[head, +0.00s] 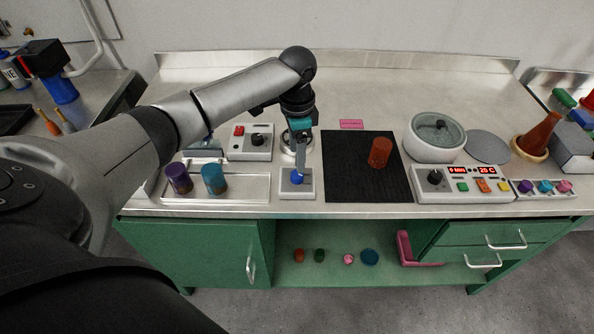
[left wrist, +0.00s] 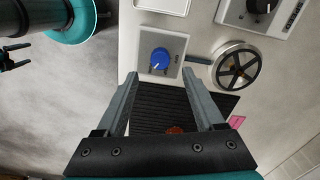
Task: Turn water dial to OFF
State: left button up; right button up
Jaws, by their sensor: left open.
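The blue dial (head: 297,178) sits on a small grey-white panel (head: 305,191) at the front of the bench. The dial also shows in the left wrist view (left wrist: 160,58), with a light pointer mark on its face; I cannot read any OFF label. My left gripper (head: 299,170) points down over the panel, close to the dial. In the left wrist view its two fingers (left wrist: 160,73) are spread apart and empty, with the dial just beyond the tips.
A metal wheel (left wrist: 238,67) stands behind the dial panel. A box with a black knob (head: 257,141) is behind left. A tray (head: 238,195) with purple and teal cups is left. A black mat (head: 350,185) with a red-brown cup is right.

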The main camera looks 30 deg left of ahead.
aim_at(297, 176)
pick_arm(q)
notch_tip(297, 176, down, 6)
jog(key=shift+f+b, duration=0.15)
jog(key=shift+b, duration=0.35)
jog(key=shift+c, duration=0.2)
grip_shut()
